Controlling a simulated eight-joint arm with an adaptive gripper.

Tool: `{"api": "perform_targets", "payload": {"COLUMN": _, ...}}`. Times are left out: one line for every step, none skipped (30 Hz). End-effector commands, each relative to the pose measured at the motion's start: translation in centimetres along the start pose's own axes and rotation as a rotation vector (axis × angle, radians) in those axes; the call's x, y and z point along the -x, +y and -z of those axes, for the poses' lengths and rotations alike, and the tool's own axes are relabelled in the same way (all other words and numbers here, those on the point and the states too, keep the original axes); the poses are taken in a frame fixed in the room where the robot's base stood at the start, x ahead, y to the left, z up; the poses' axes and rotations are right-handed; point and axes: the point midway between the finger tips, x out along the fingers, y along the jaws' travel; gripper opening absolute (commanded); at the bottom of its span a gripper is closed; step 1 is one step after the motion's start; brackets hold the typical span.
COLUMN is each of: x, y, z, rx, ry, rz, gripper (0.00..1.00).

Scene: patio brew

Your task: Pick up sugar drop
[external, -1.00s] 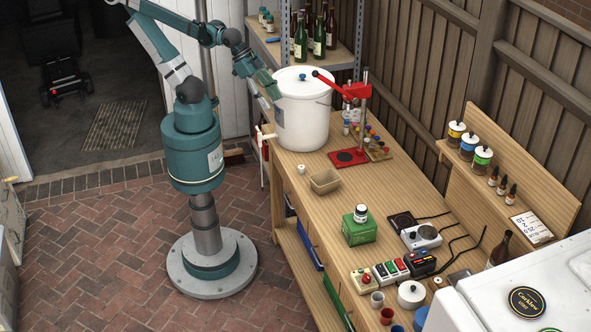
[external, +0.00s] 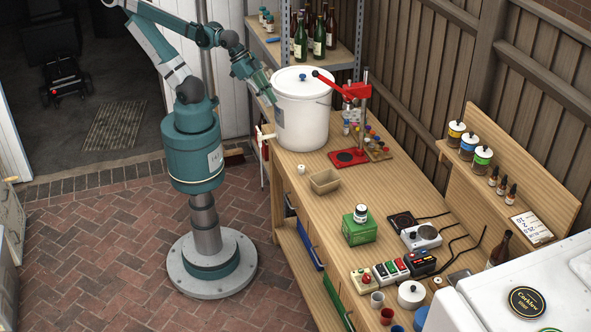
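I cannot make out a sugar drop for certain at this size. A small white object (external: 301,169) stands on the wooden bench near its left edge, and I cannot tell what it is. A small open tan tray (external: 325,182) sits just right of it; its contents are not clear. My gripper (external: 269,96) hangs at the upper left, pointing down beside the left wall of the white bucket (external: 302,118). It is above and to the left of the small white object and the tray. Its fingers are too small to show whether they are open or shut.
A red capper stand (external: 349,157) is right of the bucket. A green box (external: 359,231) with a jar on top, scales, a switch box and cups crowd the bench's near end. A spigot (external: 265,133) sticks out at the bucket's lower left.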

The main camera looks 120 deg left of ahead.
Motion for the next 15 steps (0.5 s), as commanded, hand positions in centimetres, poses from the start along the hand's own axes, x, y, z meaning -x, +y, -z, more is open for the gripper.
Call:
{"api": "perform_targets", "payload": {"x": 0.0, "y": 0.0, "z": 0.0, "rx": 0.0, "ry": 0.0, "rz": 0.0, "gripper": 0.12}}
{"api": "perform_targets", "payload": {"x": 0.0, "y": 0.0, "z": 0.0, "rx": 0.0, "ry": 0.0, "rz": 0.0, "gripper": 0.12}}
{"api": "perform_targets", "payload": {"x": 0.1, "y": 0.0, "z": 0.1, "rx": 0.0, "ry": 0.0, "rz": 0.0, "gripper": 0.12}}
{"api": "perform_targets", "payload": {"x": 0.1, "y": 0.0, "z": 0.1, "rx": 0.0, "ry": 0.0, "rz": 0.0, "gripper": 0.12}}
{"api": "perform_targets", "payload": {"x": 0.2, "y": 0.0, "z": 0.2, "rx": 0.0, "ry": 0.0, "rz": 0.0, "gripper": 0.12}}
{"api": "perform_targets", "payload": {"x": 0.4, "y": 0.0, "z": 0.3, "rx": 0.0, "ry": 0.0, "rz": 0.0, "gripper": 0.12}}
{"api": "perform_targets", "payload": {"x": 0.5, "y": 0.0, "z": 0.4, "rx": 0.0, "ry": 0.0, "rz": 0.0, "gripper": 0.12}}
{"api": "perform_targets", "payload": {"x": 0.7, "y": 0.0, "z": 0.5, "rx": 0.0, "ry": 0.0, "rz": 0.0, "gripper": 0.12}}
{"api": "perform_targets", "payload": {"x": 1.0, "y": 0.0, "z": 0.7, "rx": 0.0, "ry": 0.0, "rz": 0.0, "gripper": 0.12}}
{"api": "perform_targets", "payload": {"x": 1.2, "y": 0.0, "z": 0.9, "rx": 0.0, "ry": 0.0, "rz": 0.0, "gripper": 0.12}}
{"api": "perform_targets", "payload": {"x": 1.5, "y": 0.0, "z": 1.1, "rx": 0.0, "ry": 0.0, "rz": 0.0, "gripper": 0.12}}
{"api": "perform_targets", "payload": {"x": 1.9, "y": 0.0, "z": 1.3, "rx": 0.0, "ry": 0.0, "rz": 0.0, "gripper": 0.12}}
{"api": "perform_targets", "payload": {"x": 2.3, "y": 0.0, "z": 1.6, "rx": 0.0, "ry": 0.0, "rz": 0.0, "gripper": 0.12}}
{"api": "perform_targets", "payload": {"x": 2.4, "y": 0.0, "z": 1.7, "rx": 0.0, "ry": 0.0, "rz": 0.0, "gripper": 0.12}}
{"api": "perform_targets", "payload": {"x": 2.7, "y": 0.0, "z": 1.9, "rx": 0.0, "ry": 0.0, "rz": 0.0, "gripper": 0.12}}
